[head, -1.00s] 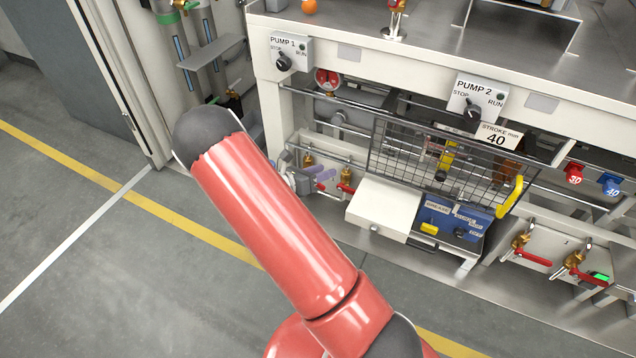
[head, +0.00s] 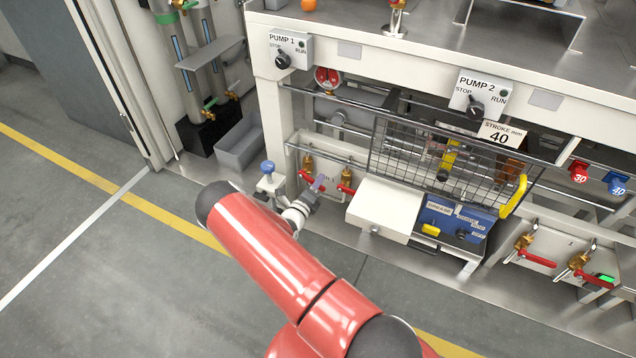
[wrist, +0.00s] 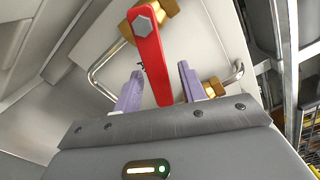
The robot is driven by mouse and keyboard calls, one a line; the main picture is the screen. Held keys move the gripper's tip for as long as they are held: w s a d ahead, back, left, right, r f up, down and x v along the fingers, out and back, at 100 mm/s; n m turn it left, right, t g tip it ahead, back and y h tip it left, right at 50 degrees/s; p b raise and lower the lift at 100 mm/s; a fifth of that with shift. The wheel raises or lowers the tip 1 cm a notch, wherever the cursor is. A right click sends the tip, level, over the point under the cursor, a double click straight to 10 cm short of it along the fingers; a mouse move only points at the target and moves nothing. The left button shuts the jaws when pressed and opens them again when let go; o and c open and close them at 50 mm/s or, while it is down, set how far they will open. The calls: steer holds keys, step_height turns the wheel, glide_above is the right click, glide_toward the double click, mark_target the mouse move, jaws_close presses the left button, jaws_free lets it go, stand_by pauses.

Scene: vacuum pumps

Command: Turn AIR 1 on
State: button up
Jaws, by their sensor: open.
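Two brass valves with red lever handles sit on a pale panel at lower left of the bench in the head view. The left red handle (head: 310,181) and the right red handle (head: 346,188) both show; no readable label tells which is AIR 1. My gripper (head: 318,184) is at this panel, by the left handle. In the wrist view a red handle (wrist: 154,65) with a hex bolt at its top lies between the purple fingers of my open gripper (wrist: 161,70). Gaps show beside the handle, so contact is not evident. A second brass fitting (wrist: 213,87) shows by the right finger.
A bent metal rail (wrist: 100,80) runs around the valves. A white box (head: 385,208) and wire mesh guard (head: 440,165) stand to the right. A blue-knobbed post (head: 267,168) and grey bin (head: 240,145) are left. The floor in front is open.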

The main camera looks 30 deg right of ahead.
steer(key=shift+w+d, duration=0.45)
steer(key=shift+d, duration=0.15)
jaws_close()
